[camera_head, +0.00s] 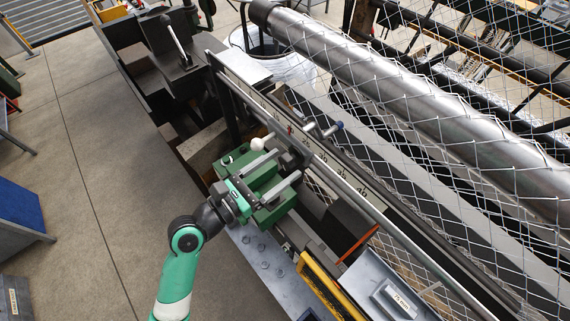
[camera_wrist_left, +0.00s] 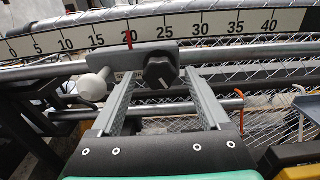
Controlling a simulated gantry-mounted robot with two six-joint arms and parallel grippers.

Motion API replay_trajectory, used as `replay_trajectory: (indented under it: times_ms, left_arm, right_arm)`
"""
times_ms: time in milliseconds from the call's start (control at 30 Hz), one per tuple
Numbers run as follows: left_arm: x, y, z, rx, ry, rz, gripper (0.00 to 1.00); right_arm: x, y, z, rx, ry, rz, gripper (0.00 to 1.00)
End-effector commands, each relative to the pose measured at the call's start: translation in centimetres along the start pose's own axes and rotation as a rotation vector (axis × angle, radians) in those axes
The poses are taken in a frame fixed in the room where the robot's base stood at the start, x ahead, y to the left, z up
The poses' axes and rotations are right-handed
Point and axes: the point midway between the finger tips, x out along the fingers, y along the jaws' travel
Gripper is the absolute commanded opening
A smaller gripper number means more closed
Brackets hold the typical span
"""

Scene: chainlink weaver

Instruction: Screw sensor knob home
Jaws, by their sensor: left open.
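The sensor knob (camera_wrist_left: 160,70) is a black, lobed knob with a pale line on its face. It sits on a grey bracket (camera_wrist_left: 207,54) below the scale in the left wrist view. My left gripper (camera_wrist_left: 160,76) is open, its two grey fingers pointing at the knob. The fingertips lie on either side of the knob, with a visible gap on each side. In the head view my left gripper (camera_head: 288,164) reaches over the green carriage toward the rail, where the knob is hard to make out. My right gripper is not in view.
A white ball (camera_wrist_left: 92,87) sits left of the knob, close to the left finger. A white scale (camera_wrist_left: 215,28) with a red pointer (camera_wrist_left: 129,37) near 20 runs above. Horizontal rods cross behind the fingers. Chain-link mesh (camera_head: 420,110) and a large roller (camera_head: 400,90) lie beyond the rail.

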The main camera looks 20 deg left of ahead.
Motion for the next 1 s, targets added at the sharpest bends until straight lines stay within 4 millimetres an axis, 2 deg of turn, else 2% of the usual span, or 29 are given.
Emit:
replay_trajectory:
  times_ms: [100, 533, 1000]
  left_arm:
    - [0.0, 0.0, 0.02, 0.0, 0.0, 0.0, 0.77]
    - [-0.01, 0.0, 0.02, 0.0, 0.0, 0.0, 0.0]
    - [-0.02, 0.02, 0.08, 0.083, 0.0, 0.0, 0.0]
  right_arm:
    - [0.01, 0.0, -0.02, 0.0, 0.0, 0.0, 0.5]
    - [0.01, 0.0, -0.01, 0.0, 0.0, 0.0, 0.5]
    - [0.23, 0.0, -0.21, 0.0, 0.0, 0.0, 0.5]
